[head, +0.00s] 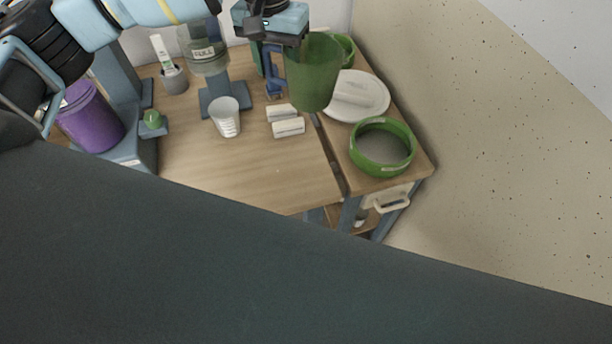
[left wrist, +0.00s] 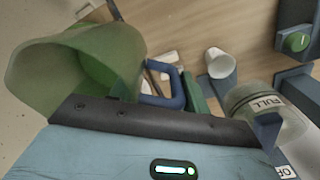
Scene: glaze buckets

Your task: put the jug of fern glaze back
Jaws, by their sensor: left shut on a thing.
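A translucent green jug (head: 314,82) hangs from my left gripper (head: 270,50) near the back right of the wooden table. It also shows large at the left of the left wrist view (left wrist: 75,70), its open mouth facing the camera side. My left gripper is shut on the jug, close to its blue handle (left wrist: 172,90); the exact grip is partly hidden. I cannot tell whether the jug's base touches anything. A wide green ring-shaped holder (head: 381,165) sits at the right front, empty. Another green rim (head: 348,48) shows partly behind the jug. My right gripper is not in view.
A white plate (head: 357,112) lies between the jug and the green holder. White blocks (head: 288,127), a white cup (head: 225,128), a clear vessel marked FULL (head: 208,58), a brush pot (head: 174,80) and a purple bucket (head: 88,115) stand leftward. The table's front middle is clear.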

